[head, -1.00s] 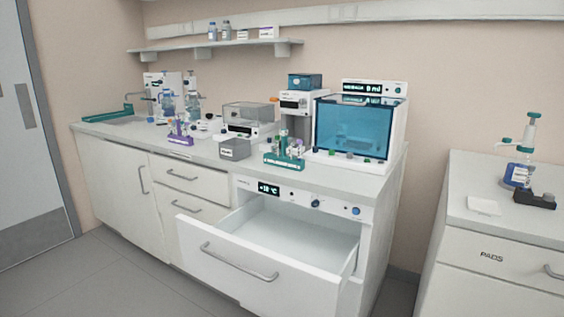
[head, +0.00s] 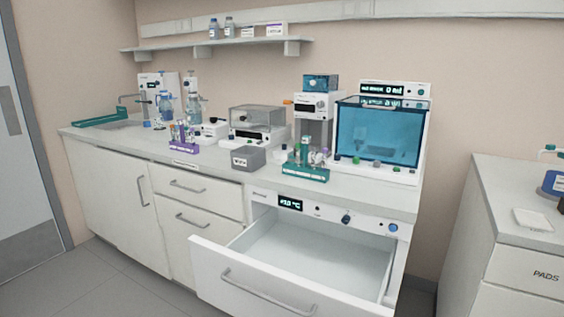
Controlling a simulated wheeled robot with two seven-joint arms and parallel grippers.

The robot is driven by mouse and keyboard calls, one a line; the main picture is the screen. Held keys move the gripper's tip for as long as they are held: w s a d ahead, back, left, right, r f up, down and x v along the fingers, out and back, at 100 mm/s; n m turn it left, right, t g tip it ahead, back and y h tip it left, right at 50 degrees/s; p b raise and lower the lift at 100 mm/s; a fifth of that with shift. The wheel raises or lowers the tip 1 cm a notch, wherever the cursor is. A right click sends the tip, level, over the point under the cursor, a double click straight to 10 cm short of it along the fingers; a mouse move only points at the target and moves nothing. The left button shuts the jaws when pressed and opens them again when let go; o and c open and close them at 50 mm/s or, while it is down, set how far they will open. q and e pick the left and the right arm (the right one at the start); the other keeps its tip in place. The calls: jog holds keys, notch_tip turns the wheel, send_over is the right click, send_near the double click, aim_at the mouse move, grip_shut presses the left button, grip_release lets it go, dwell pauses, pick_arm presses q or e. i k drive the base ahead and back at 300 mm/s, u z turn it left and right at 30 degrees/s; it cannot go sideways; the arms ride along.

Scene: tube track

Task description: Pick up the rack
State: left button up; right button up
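Two tube racks stand on the counter. A teal rack (head: 305,174) holds several tubes and stands near the counter's front edge, above the open drawer. A purple rack (head: 184,149) with several tubes stands further left, also near the front edge. The view does not show which one the task means. Neither of my grippers is in view.
An open, empty-looking drawer (head: 310,255) juts out below the teal rack. A grey box (head: 248,159) stands left of that rack, and a blue-windowed cabinet (head: 380,132) behind right. A second counter (head: 515,205) is at right. Floor at lower left is clear.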

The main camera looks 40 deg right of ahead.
aim_at(305, 172)
jog(key=i, duration=3.25)
jog(key=z, duration=2.5)
jog(key=i, duration=0.5)
